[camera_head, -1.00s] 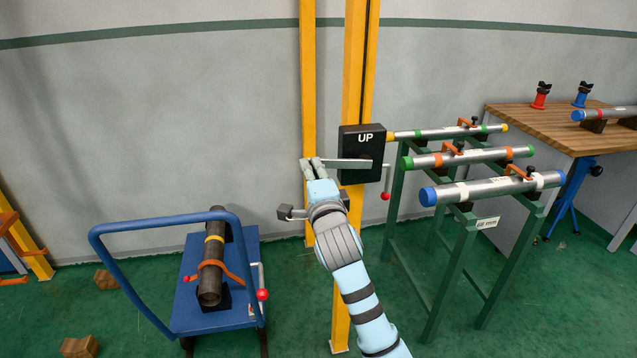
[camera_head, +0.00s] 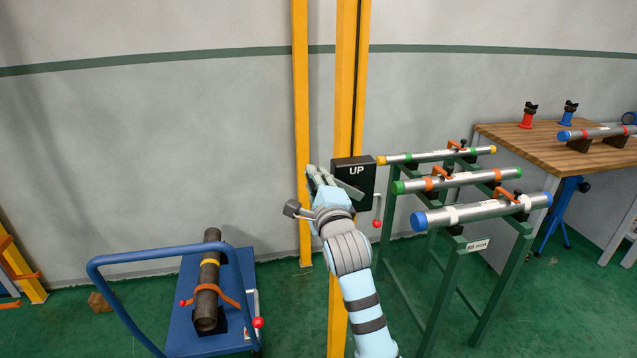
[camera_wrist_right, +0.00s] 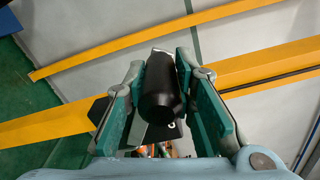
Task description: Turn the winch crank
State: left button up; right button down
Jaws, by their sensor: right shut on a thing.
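The winch is a black box (camera_head: 364,174) marked "UP", mounted on a yellow post. Its flat grey crank arm (camera_head: 350,192) slants up and left from the box face. My right gripper (camera_head: 317,178) is at the outer end of this arm. In the right wrist view, the black cylindrical crank handle (camera_wrist_right: 162,95) lies between the teal finger pads of my right gripper (camera_wrist_right: 162,75), which is shut on it. In the head view the handle is hidden by the fingers. My left gripper is not in view.
A small red-knobbed lever (camera_head: 377,222) hangs beside the winch box. A green rack (camera_head: 458,275) with 3 pipes stands close on the right, and a wooden bench (camera_head: 545,145) behind it. A blue cart (camera_head: 178,325) carrying a dark pipe (camera_head: 207,285) stands at lower left.

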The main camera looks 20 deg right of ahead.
jog(key=shift+r, duration=0.1)
jog(key=c, duration=1.3)
grip_release()
jog(key=s, duration=0.4)
jog(key=s+a, duration=0.1)
jog(key=s, duration=0.3)
jog(key=s+a, duration=0.1)
jog(key=s, duration=0.3)
